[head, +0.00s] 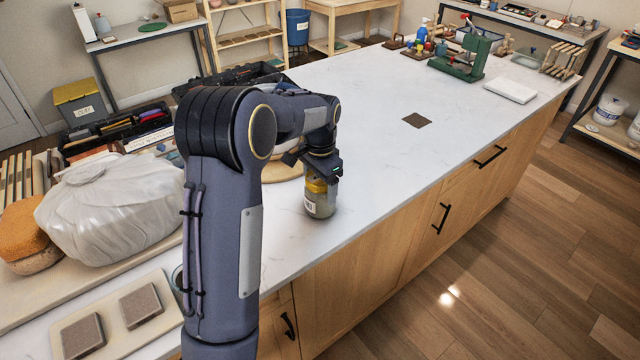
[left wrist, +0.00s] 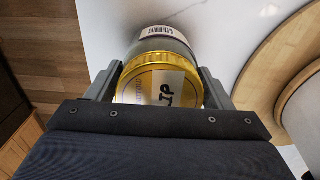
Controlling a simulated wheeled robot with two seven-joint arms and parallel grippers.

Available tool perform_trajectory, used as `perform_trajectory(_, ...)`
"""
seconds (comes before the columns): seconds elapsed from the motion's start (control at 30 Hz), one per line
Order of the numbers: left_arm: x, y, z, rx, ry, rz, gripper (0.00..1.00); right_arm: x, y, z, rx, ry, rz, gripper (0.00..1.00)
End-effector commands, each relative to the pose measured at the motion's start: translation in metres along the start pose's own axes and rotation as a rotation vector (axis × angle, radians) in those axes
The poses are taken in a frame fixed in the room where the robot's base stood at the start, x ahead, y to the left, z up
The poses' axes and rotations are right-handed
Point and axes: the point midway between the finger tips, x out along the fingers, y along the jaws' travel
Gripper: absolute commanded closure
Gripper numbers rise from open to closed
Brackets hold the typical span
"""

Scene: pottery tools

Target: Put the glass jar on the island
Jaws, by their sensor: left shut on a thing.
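A glass jar (head: 320,199) with a yellow lid and a barcode label is upright at the near edge of the island's white top (head: 380,160). My left gripper (head: 319,172) is above it, shut on the jar around its lid. In the left wrist view the jar (left wrist: 162,72) sits between the two fingers of my left gripper (left wrist: 160,88), with a label on its lid. I cannot tell for sure whether the jar's base touches the top. My right gripper is not in view.
A round wooden board (left wrist: 270,65) lies beside the jar, partly hidden by my arm in the head view. A dark square (head: 416,121) and a white block (head: 511,90) lie farther back. The middle of the top is mostly clear.

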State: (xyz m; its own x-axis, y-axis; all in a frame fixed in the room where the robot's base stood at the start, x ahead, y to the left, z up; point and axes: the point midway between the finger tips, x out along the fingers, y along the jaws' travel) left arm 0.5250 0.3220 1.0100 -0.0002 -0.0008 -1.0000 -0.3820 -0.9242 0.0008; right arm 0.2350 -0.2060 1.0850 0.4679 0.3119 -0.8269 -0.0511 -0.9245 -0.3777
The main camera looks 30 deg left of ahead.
Motion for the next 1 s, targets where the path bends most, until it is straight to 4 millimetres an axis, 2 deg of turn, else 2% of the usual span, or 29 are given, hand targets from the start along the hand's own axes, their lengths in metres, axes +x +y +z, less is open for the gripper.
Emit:
perform_trajectory(0.07,0.001,0.0,-0.001,0.0,0.003,-0.001,0.77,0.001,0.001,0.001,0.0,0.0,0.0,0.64)
perform_trajectory(0.1,0.003,0.0,0.0,0.0,0.0,0.0,0.25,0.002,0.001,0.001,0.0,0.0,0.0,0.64)
perform_trajectory(0.27,0.002,0.0,0.0,0.0,0.0,0.0,0.04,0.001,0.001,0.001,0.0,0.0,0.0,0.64)
perform_trajectory(0.53,0.001,0.0,0.0,0.0,0.0,0.0,0.04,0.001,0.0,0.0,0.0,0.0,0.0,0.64)
perform_trajectory(0.67,-0.007,0.0,0.0,0.0,0.001,0.0,0.04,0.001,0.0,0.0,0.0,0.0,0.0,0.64)
perform_trajectory(0.77,-0.023,0.0,-0.001,0.001,0.005,-0.002,0.04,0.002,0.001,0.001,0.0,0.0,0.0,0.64)
perform_trajectory(1.0,-0.076,0.0,-0.001,0.0,0.005,-0.002,0.04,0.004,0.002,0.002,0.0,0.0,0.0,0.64)
